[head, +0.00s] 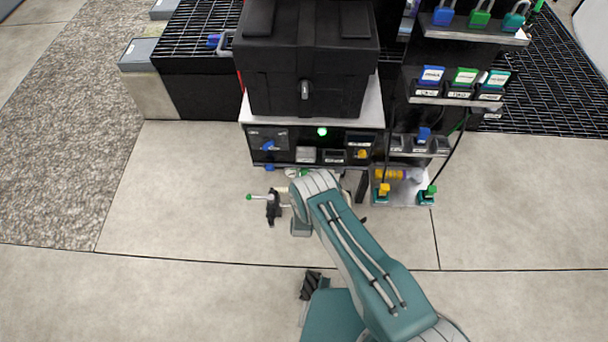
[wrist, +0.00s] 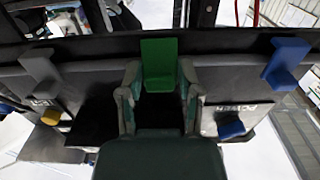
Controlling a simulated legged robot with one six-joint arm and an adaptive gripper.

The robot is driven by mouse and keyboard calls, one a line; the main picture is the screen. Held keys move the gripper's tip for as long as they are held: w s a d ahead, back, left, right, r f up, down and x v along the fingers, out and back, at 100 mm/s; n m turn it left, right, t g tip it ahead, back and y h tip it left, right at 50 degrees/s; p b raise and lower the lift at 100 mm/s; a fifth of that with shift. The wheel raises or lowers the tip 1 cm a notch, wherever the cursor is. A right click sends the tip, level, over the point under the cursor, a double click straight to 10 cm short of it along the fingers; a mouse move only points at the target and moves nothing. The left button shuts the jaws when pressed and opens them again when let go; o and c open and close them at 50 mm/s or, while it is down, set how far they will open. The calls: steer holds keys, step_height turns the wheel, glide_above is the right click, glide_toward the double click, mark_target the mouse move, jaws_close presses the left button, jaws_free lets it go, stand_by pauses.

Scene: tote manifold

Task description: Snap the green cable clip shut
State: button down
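The green cable clip (wrist: 160,62) stands in the middle of the wrist view, on a dark panel edge. It has an upright plate with a short step at its foot. My gripper (wrist: 160,80) is below it in that view, its two fingers spread on either side of the clip's lower part. Dark space shows between the fingers, and I see no clear contact with the clip. In the head view my arm covers most of the gripper and the clip cannot be made out.
A grey clip (wrist: 40,72) and a blue clip (wrist: 287,62) flank the green one. A yellow piece (wrist: 50,117) and a blue knob (wrist: 230,128) sit lower. In the head view a black box (head: 305,60) stands above the panel, with padlock shelves (head: 470,35) at right. Open floor (head: 180,190) lies left.

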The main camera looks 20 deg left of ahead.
steer(key=shift+r+g, duration=0.2)
steer(key=shift+g, duration=0.2)
steer(key=shift+w+a+r+g, duration=0.15)
steer(key=shift+r+g, duration=0.1)
steer(key=shift+g, duration=0.35)
steer(key=shift+w+r+g, duration=0.15)
steer(key=shift+r+g, duration=0.05)
steer(key=shift+g, duration=0.4)
steer(key=shift+w+r+g+h, duration=0.15)
steer(key=shift+g+h, duration=0.1)
steer(key=shift+g, duration=0.4)
steer(key=shift+w+r+g+h, duration=0.15)
steer(key=shift+g+h, duration=0.1)
steer(key=shift+g, duration=0.4)
steer(key=shift+a, duration=0.1)
steer(key=shift+c, duration=2.2)
jaws_free()
steer(key=shift+f, duration=0.1)
steer(key=v, duration=1.2)
steer(key=shift+w+a, duration=0.1)
steer(key=shift+w, duration=0.05)
